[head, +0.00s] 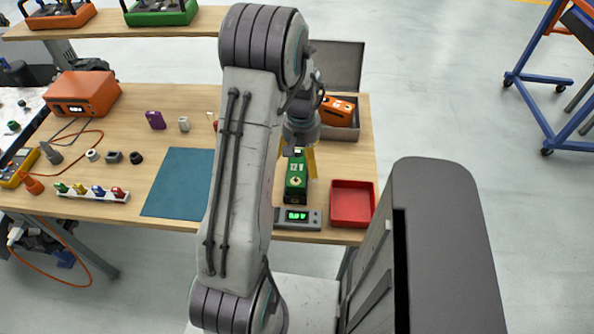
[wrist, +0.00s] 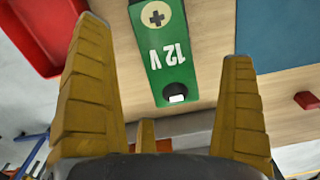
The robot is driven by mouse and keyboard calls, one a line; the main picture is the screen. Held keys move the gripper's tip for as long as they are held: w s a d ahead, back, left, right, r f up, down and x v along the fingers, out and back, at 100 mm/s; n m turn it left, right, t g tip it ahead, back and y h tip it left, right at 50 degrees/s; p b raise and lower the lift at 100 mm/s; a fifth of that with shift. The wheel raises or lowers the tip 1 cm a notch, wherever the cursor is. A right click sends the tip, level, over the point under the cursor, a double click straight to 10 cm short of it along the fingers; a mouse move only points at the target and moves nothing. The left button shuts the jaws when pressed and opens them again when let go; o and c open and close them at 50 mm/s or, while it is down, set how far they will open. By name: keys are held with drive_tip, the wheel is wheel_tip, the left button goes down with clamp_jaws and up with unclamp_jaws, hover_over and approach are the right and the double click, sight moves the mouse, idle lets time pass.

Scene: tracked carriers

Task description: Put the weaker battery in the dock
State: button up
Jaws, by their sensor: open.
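A green battery marked 12 V (head: 296,185) is at the front of the workbench, its far end under my gripper. Its near end meets a grey meter (head: 282,218) with a lit green display, whose digits I cannot read surely. In the wrist view the green battery (wrist: 163,50) shows between and beyond the fingers, not gripped. My gripper (head: 299,163) has yellow fingers, spread apart and empty; they also show in the wrist view (wrist: 163,45). An orange battery (head: 338,111) sits in a grey open case (head: 345,133) at the back right, partly hidden by my arm. I cannot tell which part is the dock.
A red tray (head: 352,204) stands right of the meter. A blue mat (head: 178,183) lies left of my arm. An orange box (head: 83,93), cables, small parts and a row of coloured plugs (head: 92,193) fill the left side. A shelf (head: 110,22) runs behind.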

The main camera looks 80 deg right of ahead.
sight(301, 162)
drive_tip(key=shift+f, duration=1.75)
drive_tip(key=shift+c, duration=0.4)
drive_tip(key=c, duration=1.2)
drive_tip(key=shift+r, duration=0.15)
drive_tip(key=shift+c, duration=0.4)
drive_tip(key=shift+d, duration=0.1)
